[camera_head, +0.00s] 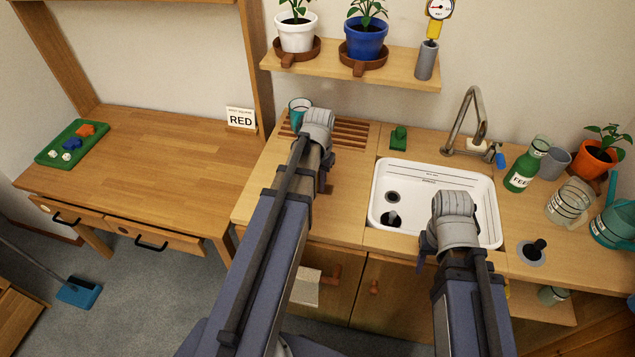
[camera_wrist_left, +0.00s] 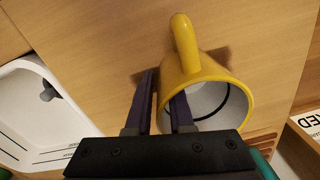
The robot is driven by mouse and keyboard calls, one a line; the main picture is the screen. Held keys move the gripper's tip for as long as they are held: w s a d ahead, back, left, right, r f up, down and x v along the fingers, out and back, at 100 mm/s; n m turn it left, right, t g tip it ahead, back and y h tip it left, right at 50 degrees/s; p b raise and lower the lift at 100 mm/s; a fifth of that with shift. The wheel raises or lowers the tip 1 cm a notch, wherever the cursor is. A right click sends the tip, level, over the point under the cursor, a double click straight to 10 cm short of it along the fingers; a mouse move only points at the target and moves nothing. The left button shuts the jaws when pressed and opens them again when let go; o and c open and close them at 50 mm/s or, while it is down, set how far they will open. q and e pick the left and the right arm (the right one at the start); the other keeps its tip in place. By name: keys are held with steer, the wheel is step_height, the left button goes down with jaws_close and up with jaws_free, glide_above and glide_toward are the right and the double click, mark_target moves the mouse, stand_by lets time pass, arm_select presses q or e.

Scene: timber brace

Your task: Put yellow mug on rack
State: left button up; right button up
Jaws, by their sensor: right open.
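The yellow mug (camera_wrist_left: 200,82) shows in the left wrist view with its opening facing the camera and its handle towards the top. My left gripper (camera_wrist_left: 164,92) has one finger inside the mug and the other outside, on either side of its wall; I cannot tell whether they press on it. In the head view my left gripper (camera_head: 318,128) is over the counter and its arm hides the mug. A slatted wooden rack (camera_head: 352,134) lies behind it. My right gripper (camera_head: 455,208) is over the sink's right part, open, its fingertips mostly hidden.
A teal cup (camera_head: 299,108) stands at the counter's back left. The white sink (camera_head: 376,205), with a tall faucet (camera_head: 476,105), lies to the right. A green bottle (camera_head: 524,172), glass jar (camera_head: 566,203) and grey cup (camera_head: 555,162) crowd the right side.

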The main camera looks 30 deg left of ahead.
arm_select(q)
steer(key=shift+o, duration=0.9)
steer(key=shift+r, duration=0.1)
step_height(320, 180, up, 12)
steer(key=p, duration=1.2)
steer(key=shift+d+r, duration=0.1)
steer(key=shift+r, duration=0.05)
